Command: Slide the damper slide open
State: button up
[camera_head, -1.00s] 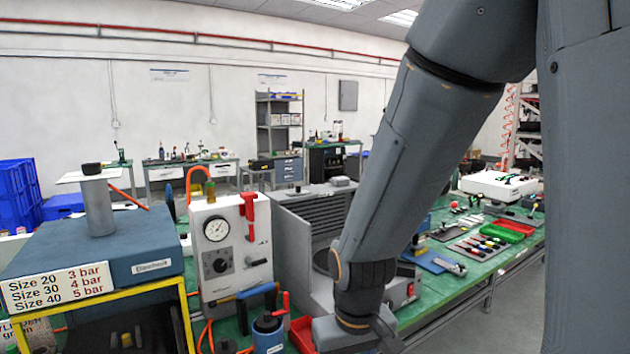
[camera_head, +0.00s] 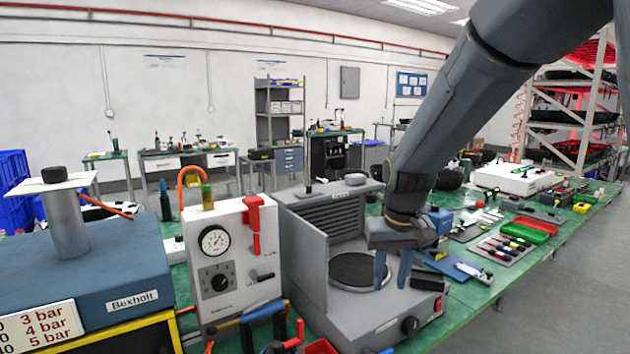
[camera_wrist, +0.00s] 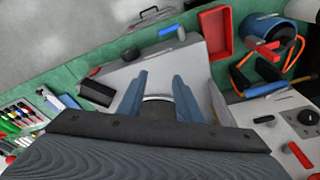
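A grey machine (camera_head: 300,250) with a louvred back and a round dark plate (camera_head: 358,270) stands on the green bench. Its top carries a grey round cap (camera_head: 356,179) and a small dark knob on a flat strip (camera_head: 306,187), with a label beside them. I cannot tell for sure which part is the damper slide. My gripper (camera_head: 392,284) points down over the right side of the plate, below the top of the machine. Its two blue fingers are apart with nothing between them; they also show open in the wrist view (camera_wrist: 159,76). The gripper body hides part of the machine.
A white gauge box (camera_head: 235,270) stands close left of the machine, with a blue labelled block (camera_head: 90,270) farther left. A red tray (camera_wrist: 221,32) and blue canister (camera_wrist: 272,32) lie near the front. Tools and trays (camera_head: 505,248) cover the bench at right.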

jog(key=w+a+r+n+t, duration=0.1)
jog(key=w+a+r, duration=0.35)
jog(key=w, duration=0.25)
jog(key=w+a+r, duration=0.3)
jog(key=w+r, duration=0.2)
jog(key=w, duration=0.2)
jog(key=n+t+y+p, duration=0.1)
send_near(309, 186)
jog(key=f, duration=0.1)
jog(key=shift+w+p+x, duration=0.2)
jog(key=shift+p+x, duration=0.95)
jog(key=shift+x, duration=2.55)
jog(key=shift+r, duration=0.1)
jog(key=shift+c, duration=0.3)
grip_shut()
